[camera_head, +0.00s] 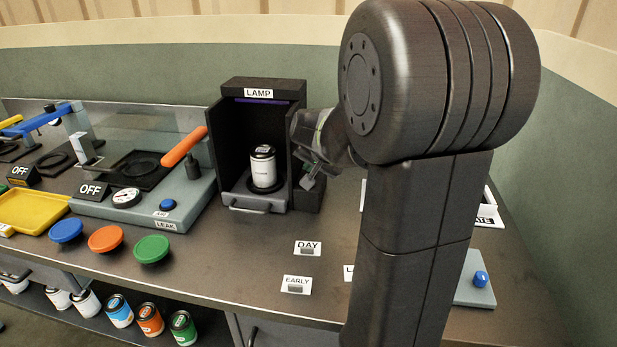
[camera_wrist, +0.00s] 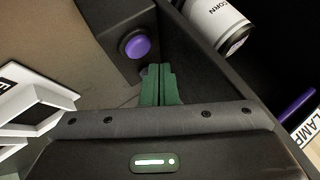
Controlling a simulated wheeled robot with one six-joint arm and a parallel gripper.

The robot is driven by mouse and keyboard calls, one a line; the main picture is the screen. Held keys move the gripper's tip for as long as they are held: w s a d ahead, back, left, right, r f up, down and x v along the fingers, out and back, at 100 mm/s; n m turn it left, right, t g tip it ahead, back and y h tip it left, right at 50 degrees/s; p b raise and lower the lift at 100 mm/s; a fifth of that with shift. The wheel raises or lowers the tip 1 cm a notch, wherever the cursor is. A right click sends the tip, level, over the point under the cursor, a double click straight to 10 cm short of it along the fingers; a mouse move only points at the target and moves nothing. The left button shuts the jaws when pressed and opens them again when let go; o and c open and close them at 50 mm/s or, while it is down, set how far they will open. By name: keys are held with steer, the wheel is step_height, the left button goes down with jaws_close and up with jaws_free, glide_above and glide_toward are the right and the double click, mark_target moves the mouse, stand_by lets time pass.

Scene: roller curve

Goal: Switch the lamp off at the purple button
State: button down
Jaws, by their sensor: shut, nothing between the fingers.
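The lamp box (camera_head: 264,87) is a black open-fronted housing labelled LAMP, with a dim purple strip along its inner top. A white can (camera_head: 263,168) stands inside it; its label shows in the wrist view (camera_wrist: 222,20). The purple button (camera_wrist: 136,45) sits on a dark block at the side of the box in the wrist view. It is hidden in the head view. My gripper (camera_wrist: 160,72) is shut and empty, its green fingertips just below and right of the button, apart from it in the picture. In the head view my gripper (camera_head: 310,180) is at the box's right side.
My arm covers much of the right side in the head view. Left of the box is the leak station (camera_head: 185,195) with an orange lever. Cards marked DAY (camera_head: 307,247) and EARLY (camera_head: 297,283) lie in front. A blue knob (camera_head: 480,279) is at right.

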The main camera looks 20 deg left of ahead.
step_height(320, 180, up, 6)
steer(key=p, duration=0.4)
steer(key=shift+f, duration=0.2)
stand_by(0.9)
